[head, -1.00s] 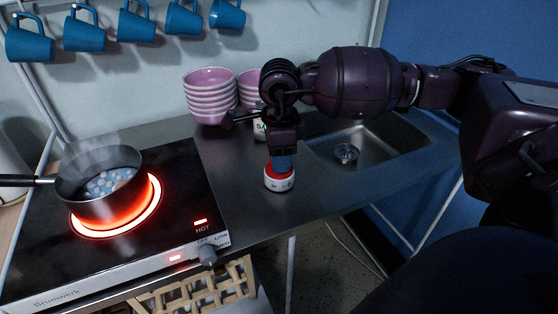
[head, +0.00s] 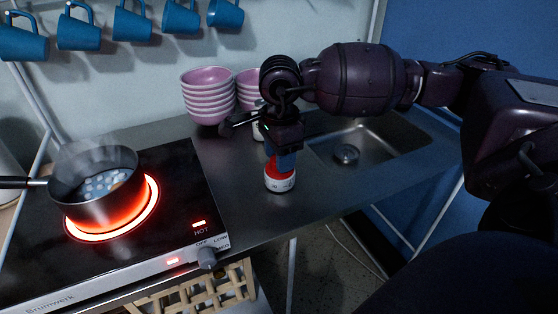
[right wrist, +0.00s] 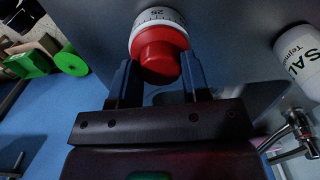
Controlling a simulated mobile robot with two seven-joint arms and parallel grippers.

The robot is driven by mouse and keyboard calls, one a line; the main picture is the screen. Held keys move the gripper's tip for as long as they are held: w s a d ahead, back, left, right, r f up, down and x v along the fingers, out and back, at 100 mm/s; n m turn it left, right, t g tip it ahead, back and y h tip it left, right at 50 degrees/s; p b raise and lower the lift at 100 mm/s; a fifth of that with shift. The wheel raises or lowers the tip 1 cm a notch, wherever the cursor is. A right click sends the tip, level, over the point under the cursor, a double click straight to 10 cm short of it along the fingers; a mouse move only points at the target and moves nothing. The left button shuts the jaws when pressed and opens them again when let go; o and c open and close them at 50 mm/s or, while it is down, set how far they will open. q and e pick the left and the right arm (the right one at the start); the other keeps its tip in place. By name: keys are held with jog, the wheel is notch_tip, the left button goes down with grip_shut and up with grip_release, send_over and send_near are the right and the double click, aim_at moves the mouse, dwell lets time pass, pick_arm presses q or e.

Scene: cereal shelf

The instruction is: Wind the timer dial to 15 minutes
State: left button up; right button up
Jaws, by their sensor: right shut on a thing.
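The timer (head: 280,182) is a small white cylinder with a red knob, standing on the steel counter just left of the sink. In the right wrist view its red knob (right wrist: 157,55) sits between my fingers, and the white scale ring (right wrist: 158,16) shows "25". My right gripper (head: 281,162) comes down from above. In the right wrist view my right gripper (right wrist: 159,80) is shut on the red knob with its blue fingers on either side. I cannot make out the set minutes or the index mark. My left gripper is not in view.
A pot (head: 97,170) steams on a glowing burner of the hob (head: 160,240) at left. Stacked pink bowls (head: 208,98) stand behind. The sink (head: 375,145) is at right. A salt container (right wrist: 300,62) stands near the gripper. Blue mugs (head: 133,25) hang above.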

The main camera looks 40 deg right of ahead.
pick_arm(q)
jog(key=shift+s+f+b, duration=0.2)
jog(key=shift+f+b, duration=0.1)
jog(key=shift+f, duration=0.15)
pick_arm(e)
jog(key=shift+f+n, duration=0.1)
jog(key=shift+n, duration=0.7)
jog(key=o, duration=0.6)
jog(key=shift+o, duration=0.2)
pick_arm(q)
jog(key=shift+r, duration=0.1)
pick_arm(e)
jog(key=shift+r, duration=0.2)
jog(key=shift+r+p, duration=1.25)
jog(key=shift+r, duration=2.25)
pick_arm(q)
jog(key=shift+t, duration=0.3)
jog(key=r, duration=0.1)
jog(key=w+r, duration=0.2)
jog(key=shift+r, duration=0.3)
pick_arm(e)
jog(key=shift+f, duration=0.1)
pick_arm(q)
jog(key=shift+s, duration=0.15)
